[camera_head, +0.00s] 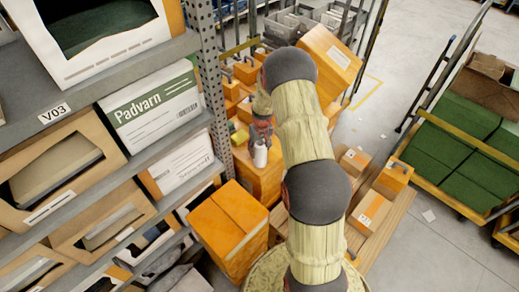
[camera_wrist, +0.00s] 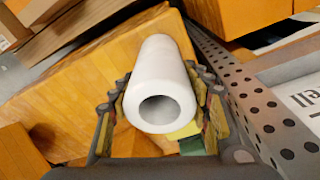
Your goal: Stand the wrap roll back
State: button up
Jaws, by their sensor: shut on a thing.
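The wrap roll (camera_head: 260,154) is a small white cylinder below my gripper (camera_head: 262,128) in the head view. In the wrist view the roll (camera_wrist: 162,62) lies between the two fingers of my gripper (camera_wrist: 161,90), which is shut on it. The roll's hollow open end faces the wrist camera. In the head view the roll looks roughly upright, over an orange-brown box top (camera_head: 262,180). I cannot tell whether its lower end touches that surface. My fingers hide part of the roll in the head view.
A shelving rack (camera_head: 165,75) with a perforated post (camera_wrist: 240,85) stands close on the left. A large orange carton (camera_head: 229,230) is in front. Smaller boxes (camera_head: 369,211) lie on a wooden pallet at right. A cart with green boxes (camera_head: 455,140) stands farther right, across clear floor.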

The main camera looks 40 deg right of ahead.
jog(key=shift+f, duration=0.15)
jog(key=o, duration=1.2)
